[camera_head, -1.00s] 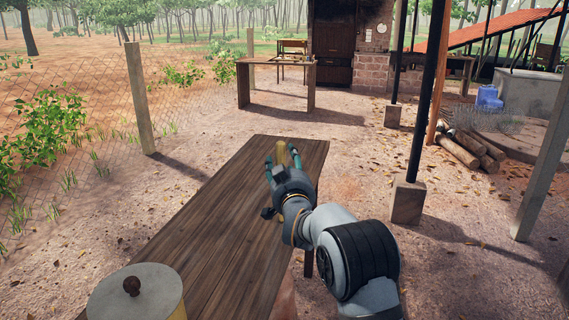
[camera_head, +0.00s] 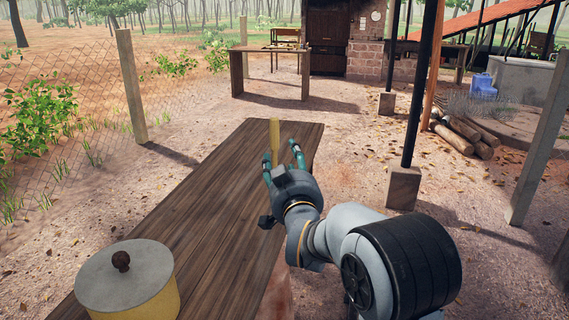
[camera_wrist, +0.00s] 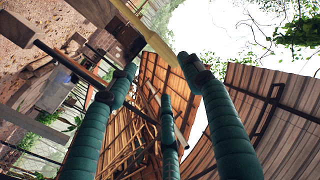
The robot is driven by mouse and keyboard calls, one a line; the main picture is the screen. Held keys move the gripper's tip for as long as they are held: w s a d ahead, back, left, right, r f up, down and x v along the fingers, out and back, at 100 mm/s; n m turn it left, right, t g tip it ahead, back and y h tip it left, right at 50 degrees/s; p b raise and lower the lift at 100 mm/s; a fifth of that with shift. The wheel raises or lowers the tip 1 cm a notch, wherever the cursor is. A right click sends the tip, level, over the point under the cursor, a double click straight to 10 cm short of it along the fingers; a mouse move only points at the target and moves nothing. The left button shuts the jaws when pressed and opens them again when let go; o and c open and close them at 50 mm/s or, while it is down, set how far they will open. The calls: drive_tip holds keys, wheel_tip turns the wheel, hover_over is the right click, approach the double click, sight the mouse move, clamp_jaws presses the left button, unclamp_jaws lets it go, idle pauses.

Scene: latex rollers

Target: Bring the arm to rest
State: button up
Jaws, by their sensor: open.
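My gripper (camera_head: 283,154) is open above the far part of the wooden table, its teal fingers pointing away from the head camera. A pale yellow stick (camera_head: 275,136) stands upright just beyond or between the fingertips; its lower end is hidden by the gripper. In the wrist view, the teal fingers (camera_wrist: 160,80) are spread apart and the stick (camera_wrist: 148,33) crosses the picture at their tips. I cannot tell whether it touches them. My arm reaches in from the lower right of the head view.
The wooden table (camera_head: 192,216) is mostly bare. A yellow pot with a pale lid (camera_head: 108,278) stands at its near left end. Dark posts on concrete blocks (camera_head: 403,187) stand to the right. A wire fence (camera_head: 75,118) runs on the left.

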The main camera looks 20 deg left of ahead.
sight(277, 126)
idle(0.4)
drive_tip(key=p+x, duration=0.4)
drive_tip(key=x, duration=0.7)
drive_tip(key=shift+w+a+r, duration=0.1)
drive_tip(key=shift+w+r, duration=0.05)
drive_tip(key=shift+w, duration=0.1)
wheel_tip(277, 126, up, 2)
drive_tip(key=shift+w+a+r, duration=0.1)
drive_tip(key=shift+w+r, duration=0.05)
drive_tip(key=shift+w, duration=0.05)
drive_tip(key=shift+r, duration=0.35)
